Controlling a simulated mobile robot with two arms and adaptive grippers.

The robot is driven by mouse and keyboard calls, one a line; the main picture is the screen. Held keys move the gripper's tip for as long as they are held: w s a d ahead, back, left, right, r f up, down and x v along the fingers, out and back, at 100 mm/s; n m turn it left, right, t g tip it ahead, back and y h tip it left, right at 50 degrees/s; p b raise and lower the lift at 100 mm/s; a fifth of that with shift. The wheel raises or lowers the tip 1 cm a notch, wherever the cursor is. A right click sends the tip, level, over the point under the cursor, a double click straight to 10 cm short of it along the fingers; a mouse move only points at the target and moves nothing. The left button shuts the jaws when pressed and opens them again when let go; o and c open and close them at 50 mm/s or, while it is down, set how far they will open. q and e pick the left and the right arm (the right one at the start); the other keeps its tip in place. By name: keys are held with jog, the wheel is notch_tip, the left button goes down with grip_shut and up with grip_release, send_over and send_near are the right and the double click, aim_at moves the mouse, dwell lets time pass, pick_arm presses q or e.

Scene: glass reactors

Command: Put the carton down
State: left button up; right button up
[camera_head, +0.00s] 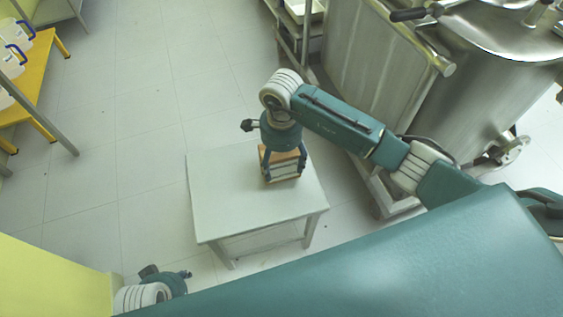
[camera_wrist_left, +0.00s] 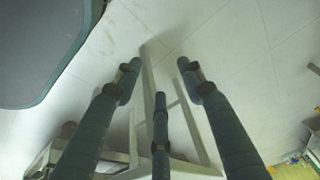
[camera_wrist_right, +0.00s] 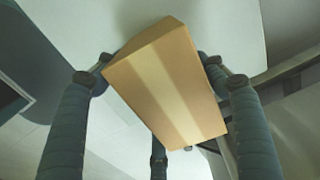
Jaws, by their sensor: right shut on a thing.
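The carton (camera_head: 284,171) is a small brown box with a pale tape strip. It is in my right gripper (camera_head: 283,162), over the white table (camera_head: 225,200). In the right wrist view the fingers are shut on either side of the carton (camera_wrist_right: 165,85), which lies at a slant across the picture. I cannot tell whether its underside touches the tabletop. My left gripper (camera_wrist_left: 160,85) has its fingers apart with nothing between them. In the head view it is low at the left, partly hidden.
The tabletop is bare around the carton. A large steel vessel (camera_head: 480,90) and metal frame stand at the right. A yellow bench (camera_head: 38,60) with clear containers is at the upper left. Open floor lies between bench and table.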

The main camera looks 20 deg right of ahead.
pick_arm(q)
jog(key=shift+r, duration=0.1)
pick_arm(e)
jog(key=o, duration=1.4)
jog(key=shift+c, duration=0.2)
pick_arm(q)
jog(key=shift+r, duration=0.25)
pick_arm(e)
notch_tip(320, 180, up, 12)
jog(key=shift+r+p, duration=0.1)
jog(key=shift+p, duration=0.7)
pick_arm(q)
notch_tip(320, 180, down, 6)
jog(key=s, duration=0.1)
jog(key=shift+f, duration=0.25)
jog(key=shift+s, duration=0.2)
pick_arm(e)
jog(key=shift+s, duration=0.1)
